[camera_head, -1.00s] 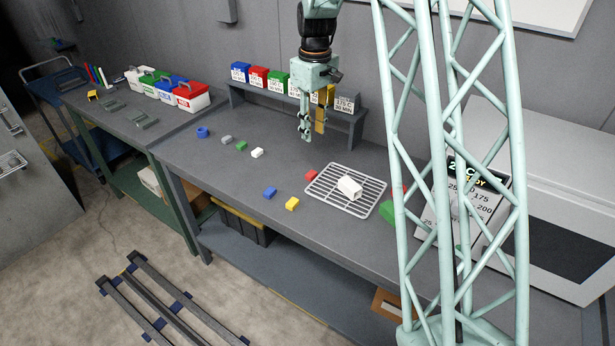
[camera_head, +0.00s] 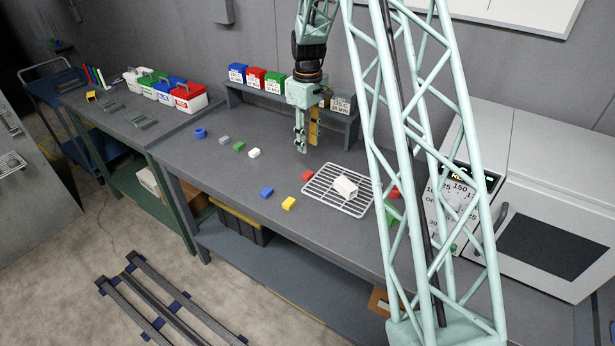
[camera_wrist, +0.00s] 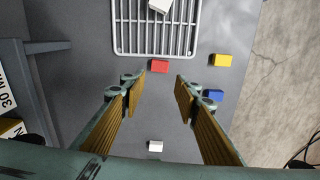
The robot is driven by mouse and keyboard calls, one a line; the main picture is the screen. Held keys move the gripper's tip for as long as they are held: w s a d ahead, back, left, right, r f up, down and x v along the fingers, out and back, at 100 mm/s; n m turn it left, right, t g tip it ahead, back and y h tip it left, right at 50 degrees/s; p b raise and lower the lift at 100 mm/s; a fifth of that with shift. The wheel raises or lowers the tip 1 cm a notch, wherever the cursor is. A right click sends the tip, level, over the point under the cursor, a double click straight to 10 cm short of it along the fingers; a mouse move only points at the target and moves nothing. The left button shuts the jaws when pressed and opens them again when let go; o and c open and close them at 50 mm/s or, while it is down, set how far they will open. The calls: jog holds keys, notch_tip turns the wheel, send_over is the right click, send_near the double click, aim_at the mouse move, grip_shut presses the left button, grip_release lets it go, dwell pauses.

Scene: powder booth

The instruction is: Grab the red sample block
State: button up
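The red sample block (camera_head: 307,175) lies on the grey bench, just off the left edge of the wire rack (camera_head: 318,198). In the wrist view the red block (camera_wrist: 160,66) lies beside the rack (camera_wrist: 122,42), centred between and beyond my fingertips. My gripper (camera_head: 304,149) points down above the bench, a little behind the block in the head view. In the wrist view my gripper (camera_wrist: 161,83) is open, with its ochre-padded fingers apart and nothing between them.
A white block (camera_head: 345,186) sits on the rack. Blue (camera_head: 267,193), yellow (camera_head: 289,203) and white (camera_head: 254,153) blocks lie apart on the bench. A shelf with labelled bins (camera_head: 256,78) stands behind my gripper. An oven (camera_head: 552,240) is at right.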

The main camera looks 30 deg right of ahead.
jog(key=shift+f, duration=0.1)
send_over(308, 173)
jog(key=shift+s+a+f, duration=0.1)
jog(key=shift+a+f, duration=0.05)
jog(key=shift+f, duration=4.05)
jog(key=shift+f, duration=0.1)
jog(key=shift+f, duration=2.5)
jog(key=c, duration=0.5)
jog(key=shift+r, duration=0.15)
